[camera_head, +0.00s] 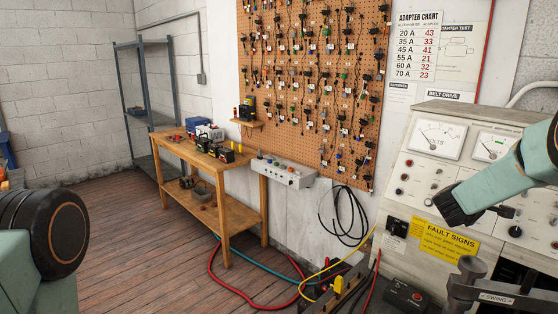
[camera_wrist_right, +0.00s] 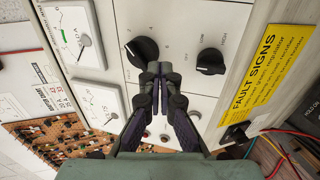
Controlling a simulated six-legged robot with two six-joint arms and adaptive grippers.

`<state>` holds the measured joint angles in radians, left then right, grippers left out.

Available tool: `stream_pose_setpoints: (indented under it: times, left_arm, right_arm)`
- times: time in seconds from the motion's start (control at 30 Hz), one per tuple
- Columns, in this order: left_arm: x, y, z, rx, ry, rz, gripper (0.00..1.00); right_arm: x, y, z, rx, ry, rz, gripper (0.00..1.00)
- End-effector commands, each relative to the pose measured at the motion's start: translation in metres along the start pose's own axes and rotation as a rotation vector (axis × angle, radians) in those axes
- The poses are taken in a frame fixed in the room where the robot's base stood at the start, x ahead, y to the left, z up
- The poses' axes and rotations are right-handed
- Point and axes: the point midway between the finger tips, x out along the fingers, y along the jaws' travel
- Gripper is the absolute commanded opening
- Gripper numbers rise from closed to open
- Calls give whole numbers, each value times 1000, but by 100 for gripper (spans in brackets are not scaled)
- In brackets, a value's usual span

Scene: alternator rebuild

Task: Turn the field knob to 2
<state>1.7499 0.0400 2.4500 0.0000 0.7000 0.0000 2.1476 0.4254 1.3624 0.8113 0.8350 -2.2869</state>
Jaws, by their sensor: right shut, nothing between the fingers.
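In the right wrist view, a large round black knob (camera_wrist_right: 142,51) sits on the pale tester panel, with small markings around it that are too small to read surely. I take it to be the field knob. My right gripper (camera_wrist_right: 155,70) is shut and empty, its fingertips at the knob's lower right edge in the picture. I cannot tell whether they touch it. A smaller black knob (camera_wrist_right: 210,62) with high and low markings is to the right. In the head view my right arm covers part of the panel. My left gripper is out of view.
The tester (camera_head: 428,165) has dial gauges (camera_head: 436,139) and a yellow fault signs label (camera_head: 444,240). A dark clamp-like arm (camera_head: 490,290) stands in front of it. A workbench (camera_head: 206,160), a pegboard (camera_head: 312,90) and loose hoses (camera_head: 225,280) lie to the left.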

Motion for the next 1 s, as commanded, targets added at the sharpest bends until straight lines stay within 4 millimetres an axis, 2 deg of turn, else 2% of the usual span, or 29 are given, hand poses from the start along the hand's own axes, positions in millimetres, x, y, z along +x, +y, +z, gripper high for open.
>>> stream_pose_setpoints:
  times: [0.2, 0.4, 1.0]
  left_arm:
    - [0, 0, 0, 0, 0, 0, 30]
    - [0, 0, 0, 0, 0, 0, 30]
    - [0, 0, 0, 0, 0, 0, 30]
  right_arm:
    - [-23, 6, -1, 0, 2, 0, 0]
    - [-36, 9, 0, -1, 1, 0, 0]
    - [-38, 9, 0, -1, 0, 0, 0]
